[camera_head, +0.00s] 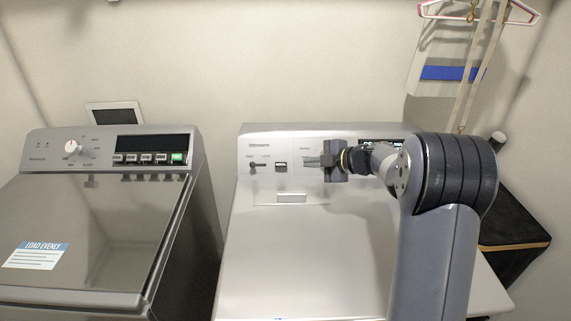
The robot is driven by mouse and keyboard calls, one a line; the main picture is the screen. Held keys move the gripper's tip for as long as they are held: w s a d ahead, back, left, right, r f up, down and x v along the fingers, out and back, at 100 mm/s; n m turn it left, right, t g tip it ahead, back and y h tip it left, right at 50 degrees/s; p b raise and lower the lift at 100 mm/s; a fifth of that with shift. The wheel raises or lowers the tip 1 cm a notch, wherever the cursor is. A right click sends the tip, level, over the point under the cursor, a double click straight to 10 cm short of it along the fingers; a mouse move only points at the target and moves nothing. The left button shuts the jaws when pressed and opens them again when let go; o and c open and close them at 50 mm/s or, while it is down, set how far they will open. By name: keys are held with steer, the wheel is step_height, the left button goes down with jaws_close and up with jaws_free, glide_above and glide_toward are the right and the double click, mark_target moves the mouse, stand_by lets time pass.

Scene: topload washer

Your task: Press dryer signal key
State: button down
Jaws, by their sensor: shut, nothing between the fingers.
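The dryer (290,235) is the light grey machine in the middle, with a raised control panel (262,150) along its back. On the panel are a small dark key (281,167) and, left of it, a dark knob or lever (253,168). The labels are too small to read, so I cannot tell which control is the signal key. My gripper (312,161) is shut and empty in front of the panel, right of the dark key. I cannot tell whether its tips touch the panel. My gripper and arm hide the panel's right part.
A washer (85,225) with a round dial, a dark display and several buttons stands at the left, a gap away from the dryer. Hangers (480,14) and straps hang at the upper right. A dark box (512,240) stands right of the dryer. The dryer's top is clear.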

mark_target(278, 165)
steer(key=x, duration=0.3)
steer(key=p+x, duration=0.1)
steer(key=x, duration=0.3)
steer(key=d+p+x, duration=0.1)
steer(key=x, duration=0.3)
steer(key=shift+w+a+f, duration=0.2)
steer(key=shift+w+f, duration=0.1)
steer(key=shift+w, duration=0.25)
steer(key=shift+w+f, duration=0.65)
steer(key=shift+w, duration=0.15)
steer(key=shift+f+p, duration=0.1)
steer(key=shift+p, duration=0.3)
